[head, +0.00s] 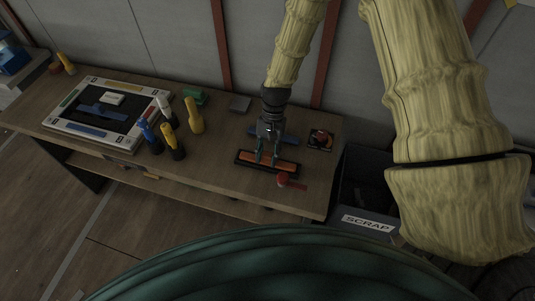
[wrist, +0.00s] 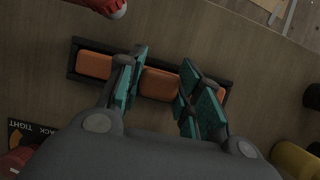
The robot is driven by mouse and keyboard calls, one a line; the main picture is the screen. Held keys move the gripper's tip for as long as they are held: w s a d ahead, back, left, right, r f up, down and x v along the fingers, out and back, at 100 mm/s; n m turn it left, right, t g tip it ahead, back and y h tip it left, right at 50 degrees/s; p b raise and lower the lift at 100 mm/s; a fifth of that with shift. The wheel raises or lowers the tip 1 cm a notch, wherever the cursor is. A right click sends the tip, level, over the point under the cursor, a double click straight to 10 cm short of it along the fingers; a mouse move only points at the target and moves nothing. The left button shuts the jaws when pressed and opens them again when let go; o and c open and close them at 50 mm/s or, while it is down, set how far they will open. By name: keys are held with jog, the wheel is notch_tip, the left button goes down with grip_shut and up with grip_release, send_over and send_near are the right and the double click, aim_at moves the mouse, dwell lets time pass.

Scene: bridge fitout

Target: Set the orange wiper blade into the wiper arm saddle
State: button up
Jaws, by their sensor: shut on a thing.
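The orange wiper blade (head: 283,164) lies low over the bench in a long dark frame (head: 240,161), near the front edge. In the wrist view the orange blade (wrist: 158,84) runs left to right inside the dark frame (wrist: 72,60), both ends showing. My gripper (head: 267,159) points down and is shut on the middle of the blade; its teal fingers (wrist: 158,86) hide parts of it. I cannot tell whether the dark frame is the wiper arm saddle, or whether the blade is fully seated.
A blue piece (head: 289,139) is behind my gripper. A dark card with a red item (head: 321,139) lies right. Yellow and blue bottles (head: 168,137) stand left. A scrap bin (head: 368,222) stands beyond the bench's right end.

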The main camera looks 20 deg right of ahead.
jog(key=shift+f, duration=0.2)
jog(key=o, duration=1.3)
jog(key=shift+c, duration=0.2)
jog(key=shift+r, duration=0.1)
jog(key=v, duration=1.2)
dwell(0.3)
